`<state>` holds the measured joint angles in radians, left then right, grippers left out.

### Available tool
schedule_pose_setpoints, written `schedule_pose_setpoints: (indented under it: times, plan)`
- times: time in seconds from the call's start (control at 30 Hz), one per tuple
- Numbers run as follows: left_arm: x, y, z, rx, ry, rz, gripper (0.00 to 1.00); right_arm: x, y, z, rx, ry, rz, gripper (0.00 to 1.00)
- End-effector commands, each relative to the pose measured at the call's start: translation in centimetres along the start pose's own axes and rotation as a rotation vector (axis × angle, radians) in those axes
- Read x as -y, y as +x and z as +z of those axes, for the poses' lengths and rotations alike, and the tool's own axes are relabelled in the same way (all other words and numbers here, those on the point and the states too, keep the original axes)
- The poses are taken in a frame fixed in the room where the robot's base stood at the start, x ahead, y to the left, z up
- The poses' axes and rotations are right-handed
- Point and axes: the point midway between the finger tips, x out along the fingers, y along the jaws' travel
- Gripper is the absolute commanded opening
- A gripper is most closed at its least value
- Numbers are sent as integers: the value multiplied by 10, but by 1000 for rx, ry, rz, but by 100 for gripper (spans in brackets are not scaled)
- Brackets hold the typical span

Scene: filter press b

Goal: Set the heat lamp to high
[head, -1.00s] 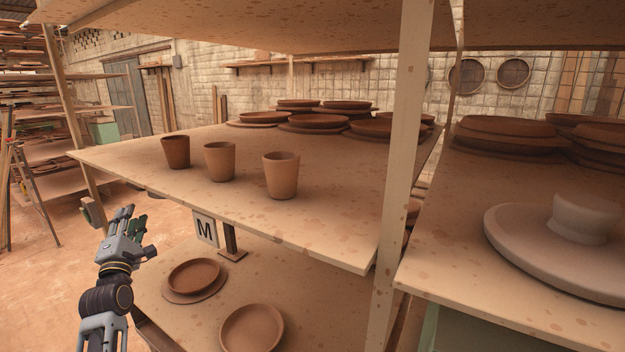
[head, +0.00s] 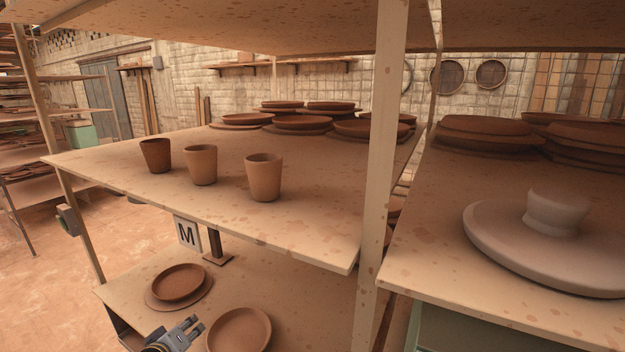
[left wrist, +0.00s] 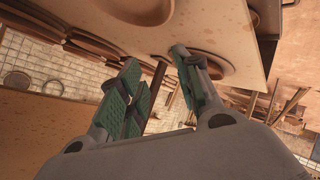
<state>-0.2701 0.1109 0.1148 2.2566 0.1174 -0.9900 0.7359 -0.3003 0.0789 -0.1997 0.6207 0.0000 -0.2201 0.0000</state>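No heat lamp can be made out for certain. A small grey-green box (head: 67,219) is fixed to the left front post of the shelving in the head view; I cannot tell whether it is the lamp's control, and no setting can be read on it. My left gripper (head: 194,324) is low in the head view, in front of the lower shelf's clay plates, well right of and below that box. In the left wrist view its green-padded fingers (left wrist: 158,62) are apart with nothing held between them. My right gripper is in neither view.
The upper shelf (head: 310,235) holds three clay cups and stacked plates. A post (head: 383,130) stands before the right shelf. The floor at left (head: 120,225) is open.

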Motion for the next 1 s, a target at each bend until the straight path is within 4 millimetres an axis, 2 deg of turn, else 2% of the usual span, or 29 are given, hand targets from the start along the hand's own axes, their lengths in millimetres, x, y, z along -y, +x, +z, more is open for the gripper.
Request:
schedule_pose_setpoints:
  times: [0.03, 0.1, 0.4, 0.6, 1.0]
  plan:
    - [4, -6, 19, 45, 61, -24, 34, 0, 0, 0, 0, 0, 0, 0]
    - [10, -14, 42, 107, 150, -55, 34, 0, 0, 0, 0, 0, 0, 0]
    - [36, -63, 134, 390, 515, -137, 34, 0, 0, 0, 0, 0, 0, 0]
    - [48, -90, 167, 518, 667, -149, 34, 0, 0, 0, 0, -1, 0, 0]
    - [61, -128, 205, 684, 846, -141, 34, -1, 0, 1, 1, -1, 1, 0]
